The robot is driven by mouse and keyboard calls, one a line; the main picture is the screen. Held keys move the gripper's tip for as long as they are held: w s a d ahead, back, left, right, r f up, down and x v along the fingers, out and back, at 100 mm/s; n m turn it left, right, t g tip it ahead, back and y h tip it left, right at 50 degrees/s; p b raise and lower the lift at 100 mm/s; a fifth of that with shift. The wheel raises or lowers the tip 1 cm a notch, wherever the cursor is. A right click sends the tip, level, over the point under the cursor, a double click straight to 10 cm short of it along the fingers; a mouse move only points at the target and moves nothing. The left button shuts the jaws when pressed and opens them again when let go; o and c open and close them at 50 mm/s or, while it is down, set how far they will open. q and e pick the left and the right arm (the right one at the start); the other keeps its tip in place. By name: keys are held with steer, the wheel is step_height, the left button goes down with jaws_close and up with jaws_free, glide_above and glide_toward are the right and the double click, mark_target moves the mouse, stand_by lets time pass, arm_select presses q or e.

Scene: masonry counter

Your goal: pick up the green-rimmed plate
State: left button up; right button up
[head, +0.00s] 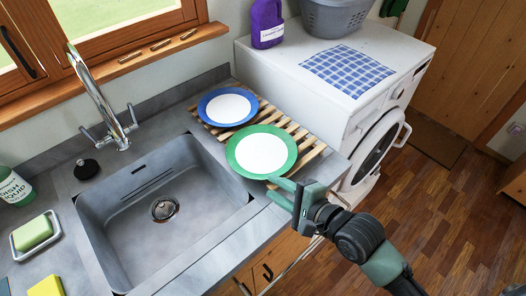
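The green-rimmed plate (235,153) has a white centre and lies on the wooden slatted rack to the right of the sink. My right gripper (279,191) is at the plate's near right edge. Its two green fingers are apart, with a gap between them. The upper finger overlaps the rim in the picture; I cannot tell whether it touches. The plate still lies on the rack. My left gripper is not in view.
A blue-rimmed plate (205,103) lies behind on the same rack (307,143). The sink (115,215) is at left, with a tall tap (98,100) behind it. A white washing machine (330,105) carries a purple bottle (267,24), a checked cloth (348,70) and a grey basket (337,15).

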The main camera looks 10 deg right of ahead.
mark_target(256, 177)
steer(key=p+x, duration=0.1)
steer(key=x, duration=0.5)
steer(key=shift+w+a+f+p, duration=0.2)
steer(key=shift+p, duration=0.1)
steer(key=shift+w+a+f, duration=0.1)
steer(key=shift+w+f, duration=0.1)
steer(key=shift+w, duration=0.05)
steer(key=shift+s, duration=0.1)
jaws_close()
steer(key=shift+r, duration=0.15)
stand_by(0.6)
